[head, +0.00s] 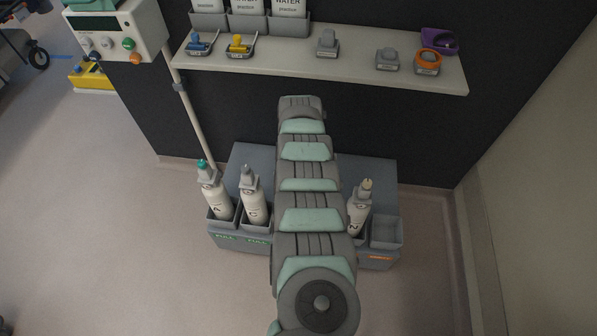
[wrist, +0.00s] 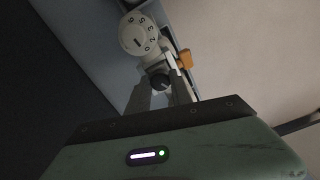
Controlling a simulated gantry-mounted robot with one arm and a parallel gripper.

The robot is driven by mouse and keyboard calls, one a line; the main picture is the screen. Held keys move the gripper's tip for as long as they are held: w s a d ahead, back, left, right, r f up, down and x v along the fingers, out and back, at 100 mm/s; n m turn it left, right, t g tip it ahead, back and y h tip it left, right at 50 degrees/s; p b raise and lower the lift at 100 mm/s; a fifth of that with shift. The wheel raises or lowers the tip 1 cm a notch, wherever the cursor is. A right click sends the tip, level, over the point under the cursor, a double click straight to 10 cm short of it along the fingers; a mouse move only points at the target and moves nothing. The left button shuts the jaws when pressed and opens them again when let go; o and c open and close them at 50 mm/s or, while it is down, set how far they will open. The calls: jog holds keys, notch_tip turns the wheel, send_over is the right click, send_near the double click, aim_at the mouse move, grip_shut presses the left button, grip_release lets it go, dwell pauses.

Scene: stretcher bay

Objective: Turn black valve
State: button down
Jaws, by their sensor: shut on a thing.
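The black valve (wrist: 160,82) is a small dark knob in the wrist view, below a round white dial (wrist: 139,36) with numbers. My gripper (wrist: 162,88) has its two grey fingers on either side of the knob and is shut on it. The knob's turn position is too dark to read. In the head view my arm covers the middle of the scene, so the valve and my gripper are hidden there.
An orange piece (wrist: 184,59) sits close right of the fingers. In the head view, the grey bottle rack (head: 240,231) holds several bottles beside my arm; its right bin (head: 386,231) looks empty. A shelf (head: 290,62) with small fittings spans the dark wall above.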

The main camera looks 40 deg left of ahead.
dwell(0.3)
jog(key=c, duration=1.1)
grip_release()
jog(key=shift+c, duration=0.2)
notch_tip(320, 180, up, 11)
jog(key=p, duration=0.2)
jog(key=shift+f, duration=0.1)
